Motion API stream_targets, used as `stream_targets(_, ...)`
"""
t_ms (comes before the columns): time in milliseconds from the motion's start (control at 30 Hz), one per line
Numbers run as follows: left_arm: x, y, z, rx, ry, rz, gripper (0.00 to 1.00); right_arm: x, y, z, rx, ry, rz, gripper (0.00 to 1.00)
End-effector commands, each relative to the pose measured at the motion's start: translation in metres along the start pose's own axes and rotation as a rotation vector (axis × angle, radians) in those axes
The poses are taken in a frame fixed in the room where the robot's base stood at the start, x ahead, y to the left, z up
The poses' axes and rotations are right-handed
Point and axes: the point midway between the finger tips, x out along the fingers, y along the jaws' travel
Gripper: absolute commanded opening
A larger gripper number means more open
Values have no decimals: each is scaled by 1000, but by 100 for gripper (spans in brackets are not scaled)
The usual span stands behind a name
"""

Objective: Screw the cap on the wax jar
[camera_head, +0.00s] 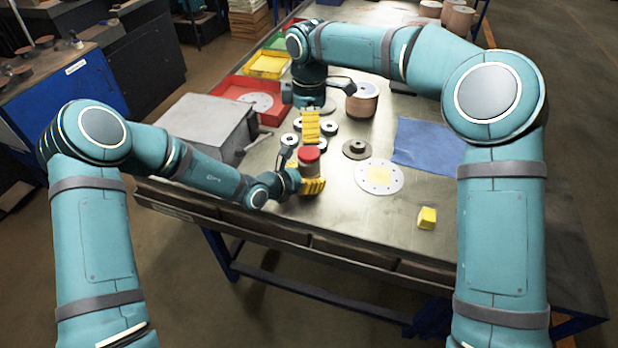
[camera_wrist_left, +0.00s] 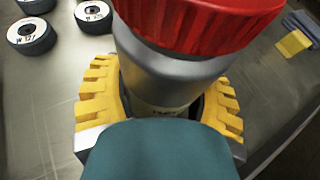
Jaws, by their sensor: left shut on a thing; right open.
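The wax jar (camera_wrist_left: 170,80) is a grey cylinder in the left wrist view, standing upright. Its red ribbed cap (camera_wrist_left: 205,22) sits on top; how far it is screwed on I cannot tell. In the head view the red cap (camera_head: 309,153) and the jar (camera_head: 309,169) are near the table's front edge. My left gripper (camera_head: 308,183) is shut around the jar's body, with yellow fingers on both sides. My right gripper (camera_head: 311,127) is open beyond the jar, apart from the cap, its yellow fingers pointing toward the jar.
Several small discs (camera_head: 355,149) lie around and beyond the jar. A grey box (camera_head: 207,128) and red tray (camera_head: 238,88) stand left. A copper-coloured container (camera_head: 362,100) stands behind. A white perforated disc (camera_head: 379,177), blue cloth (camera_head: 428,145) and yellow block (camera_head: 427,217) lie right.

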Motion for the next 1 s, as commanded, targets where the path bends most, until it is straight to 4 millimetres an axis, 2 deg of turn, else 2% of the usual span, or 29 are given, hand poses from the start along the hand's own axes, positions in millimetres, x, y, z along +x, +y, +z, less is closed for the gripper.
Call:
stream_targets(167, 0, 0, 0, 0, -1, 1, 0, 12, 0, 0, 0, -1, -4, 85)
stream_targets(600, 0, 0, 1, 1, -1, 1, 0, 70, 0, 0, 2, 0, -2, 85)
stream_targets(767, 0, 0, 0, 1, -1, 1, 0, 79, 0, 0, 1, 0, -1, 85)
stream_targets(1000, 0, 0, 0, 0, -1, 1, 0, 80, 0, 0, 1, 0, 0, 85)
